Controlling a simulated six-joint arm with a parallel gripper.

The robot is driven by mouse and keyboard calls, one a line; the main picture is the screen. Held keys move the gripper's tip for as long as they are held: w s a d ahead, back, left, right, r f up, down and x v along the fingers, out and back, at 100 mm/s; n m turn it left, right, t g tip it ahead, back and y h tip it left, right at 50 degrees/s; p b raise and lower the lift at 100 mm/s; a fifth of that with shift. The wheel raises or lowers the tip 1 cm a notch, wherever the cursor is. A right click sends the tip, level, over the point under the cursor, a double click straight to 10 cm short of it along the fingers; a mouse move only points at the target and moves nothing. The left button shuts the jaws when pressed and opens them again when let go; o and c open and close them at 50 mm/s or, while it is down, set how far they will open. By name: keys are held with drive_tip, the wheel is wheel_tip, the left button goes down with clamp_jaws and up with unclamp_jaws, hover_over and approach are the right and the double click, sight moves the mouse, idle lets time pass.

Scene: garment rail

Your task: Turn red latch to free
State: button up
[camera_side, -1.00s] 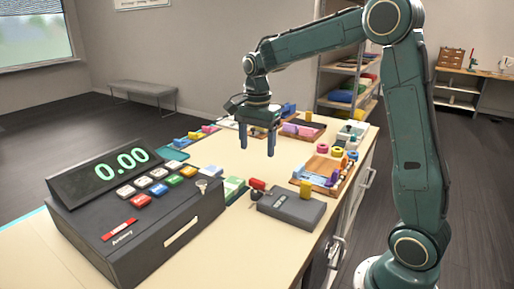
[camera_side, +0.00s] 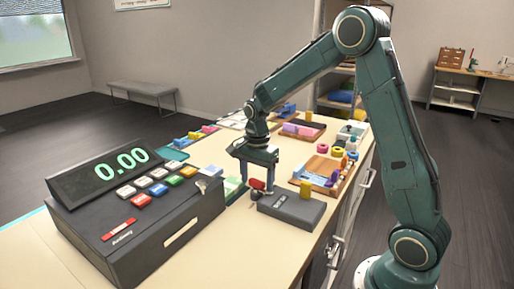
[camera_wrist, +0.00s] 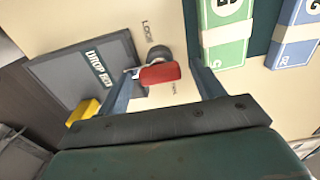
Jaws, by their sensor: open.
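The red latch (camera_side: 257,184) is a small red handle on a dark round post, beside a dark grey box on the table. In the wrist view the red latch (camera_wrist: 160,74) lies crosswise between the fingers, with the printed word LOCK behind it and a smaller label in front that I cannot read. My gripper (camera_side: 257,179) points down over the latch with one finger on each side. In the wrist view my gripper (camera_wrist: 162,78) is open, and small gaps seem to separate the fingers from the red handle.
A cash register (camera_side: 130,215) reading 0.00 is on the left. Trays with coloured pieces stand further back.

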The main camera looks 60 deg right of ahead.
drive_tip(key=c, duration=1)
drive_tip(key=shift+n, duration=0.5)
drive_tip(key=n, duration=0.3)
drive_tip(key=shift+n, duration=0.3)
drive_tip(key=n, duration=1.3)
drive_tip(key=shift+n, duration=0.3)
